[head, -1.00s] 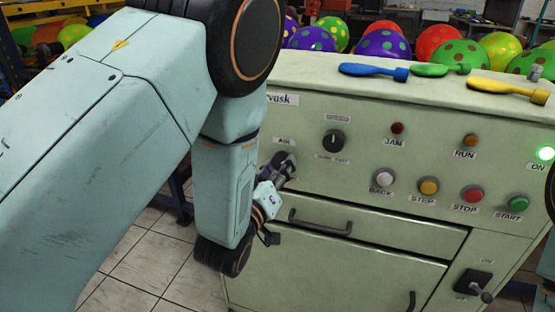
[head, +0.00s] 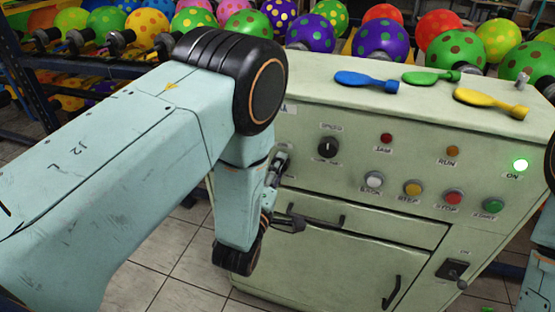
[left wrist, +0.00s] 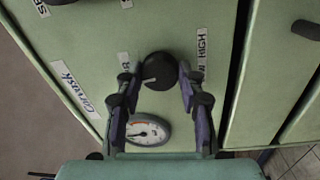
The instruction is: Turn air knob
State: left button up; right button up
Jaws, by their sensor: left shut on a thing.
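The air knob (left wrist: 161,70) is a round black knob with a pale pointer line on the green machine's front panel. It lies between the fingertips of my left gripper (left wrist: 159,88) in the left wrist view. The fingers are shut on its two sides. In the head view my left gripper (head: 279,165) reaches the left part of the panel, and my arm hides much of that area. My right gripper is not in view.
The panel has a black speed knob (head: 328,147) and several buttons, including the red stop button (head: 453,198). A drawer handle (head: 325,217) sits close below my left gripper. Balloons stand behind.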

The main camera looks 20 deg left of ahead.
pick_arm(q)
jog(key=shift+a+r+n+y+p, duration=0.1)
jog(key=shift+n+y+p, duration=0.05)
jog(key=shift+n+p, duration=1.05)
jog(key=shift+r+n+y+p, duration=0.15)
jog(key=shift+n+p, duration=0.7)
jog(key=shift+n, duration=0.65)
jog(key=shift+f, duration=0.15)
jog(key=o, duration=1.2)
jog(key=shift+c, duration=0.2)
jog(key=shift+f, duration=0.1)
jog(key=s, duration=0.7)
jog(key=shift+s+f, duration=0.15)
jog(key=shift+s, duration=0.1)
